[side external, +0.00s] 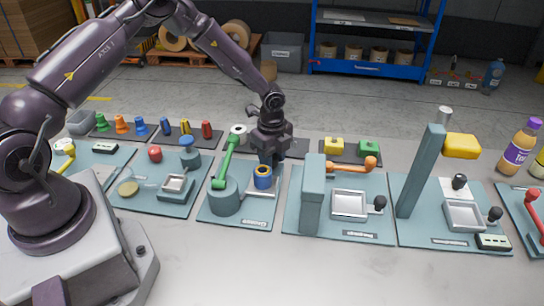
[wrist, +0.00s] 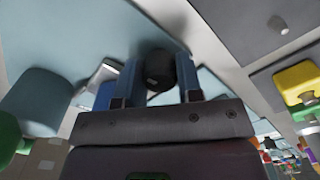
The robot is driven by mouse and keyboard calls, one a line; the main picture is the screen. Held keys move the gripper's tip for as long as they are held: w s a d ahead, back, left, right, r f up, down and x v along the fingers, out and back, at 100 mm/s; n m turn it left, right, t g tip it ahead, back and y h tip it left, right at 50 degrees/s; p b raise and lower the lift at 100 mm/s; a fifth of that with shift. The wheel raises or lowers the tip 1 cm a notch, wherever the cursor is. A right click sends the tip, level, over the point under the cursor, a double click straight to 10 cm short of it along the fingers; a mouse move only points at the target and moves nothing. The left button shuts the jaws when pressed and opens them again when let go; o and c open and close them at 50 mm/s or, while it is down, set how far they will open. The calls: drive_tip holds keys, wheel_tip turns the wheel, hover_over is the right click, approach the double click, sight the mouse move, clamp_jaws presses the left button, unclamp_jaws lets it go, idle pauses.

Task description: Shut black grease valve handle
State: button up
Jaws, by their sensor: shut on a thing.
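My gripper (side external: 269,160) is low over the teal board with the green lever, just behind the blue cylinder with an orange ring. In the wrist view my gripper (wrist: 158,80) is shut on a dark round knob, the black handle (wrist: 158,66), with one finger on each side. The side view does not show this handle clearly; my gripper and the blue cylinder cover it. The handle's stem and how far it is turned cannot be told. The board's label is too small to read.
The green lever (side external: 228,158) on its round base stands close left of my gripper. The blue cylinder (side external: 262,178) is close in front. A grey post (side external: 313,193) with an orange handle (side external: 352,164) stands to the right. Yellow and green blocks (side external: 334,145) lie behind right.

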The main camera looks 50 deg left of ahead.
drive_tip(key=n, duration=0.4)
drive_tip(key=shift+n, duration=2.5)
drive_tip(key=o, duration=0.6)
drive_tip(key=shift+o, duration=0.2)
drive_tip(key=shift+r, duration=0.1)
wheel_tip(320, 180, up, 13)
drive_tip(key=shift+d, duration=0.1)
